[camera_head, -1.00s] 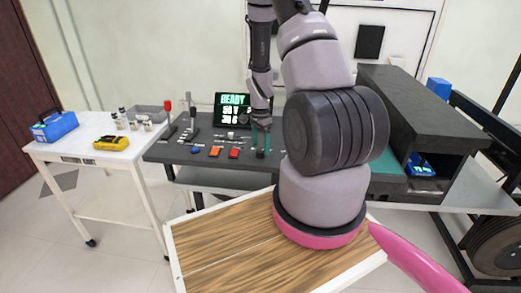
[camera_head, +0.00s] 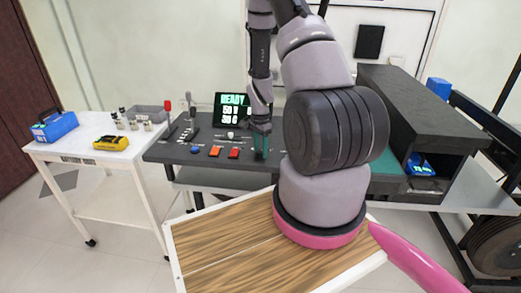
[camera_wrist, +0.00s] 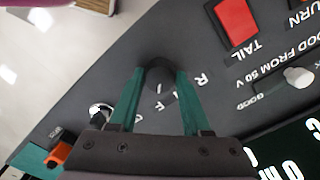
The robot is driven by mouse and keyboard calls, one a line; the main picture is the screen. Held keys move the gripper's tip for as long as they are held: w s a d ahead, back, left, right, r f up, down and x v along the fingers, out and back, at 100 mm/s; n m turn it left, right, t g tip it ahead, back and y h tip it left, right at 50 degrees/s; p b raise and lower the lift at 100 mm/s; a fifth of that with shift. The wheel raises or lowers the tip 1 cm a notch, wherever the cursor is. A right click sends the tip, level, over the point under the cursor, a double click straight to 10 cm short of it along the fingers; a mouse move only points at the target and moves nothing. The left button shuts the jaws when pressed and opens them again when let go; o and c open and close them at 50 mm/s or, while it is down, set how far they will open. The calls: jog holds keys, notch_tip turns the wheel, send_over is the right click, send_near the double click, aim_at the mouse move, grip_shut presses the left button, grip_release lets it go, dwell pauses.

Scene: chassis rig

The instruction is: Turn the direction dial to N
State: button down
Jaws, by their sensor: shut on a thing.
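The direction dial (camera_wrist: 158,74) is a dark round knob on the grey console top. Pale letters, among them R and F, are printed beside it in the wrist view. My gripper (camera_wrist: 160,76) has its two green fingers on either side of the dial, shut on it. The dial's pointer is not clear, so I cannot tell its setting. In the camera_head view my gripper (camera_head: 261,147) is down at the console (camera_head: 205,178), and its fingers and arm hide the dial there.
A screen (camera_head: 231,112) reading READY stands behind the controls. A red switch (camera_wrist: 237,20) marked TAIL and a white knob (camera_wrist: 299,77) are near the dial. Orange (camera_head: 215,151) and blue (camera_head: 195,149) buttons lie left. A dark box-like housing (camera_head: 425,105) rises on the right.

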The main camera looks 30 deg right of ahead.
aim_at(260, 151)
jog(key=n, duration=0.4)
jog(key=shift+n, duration=2.2)
jog(key=shift+c, duration=1.8)
grip_release()
jog(key=shift+r, duration=0.15)
notch_tip(260, 151, up, 11)
jog(key=shift+f, duration=0.2)
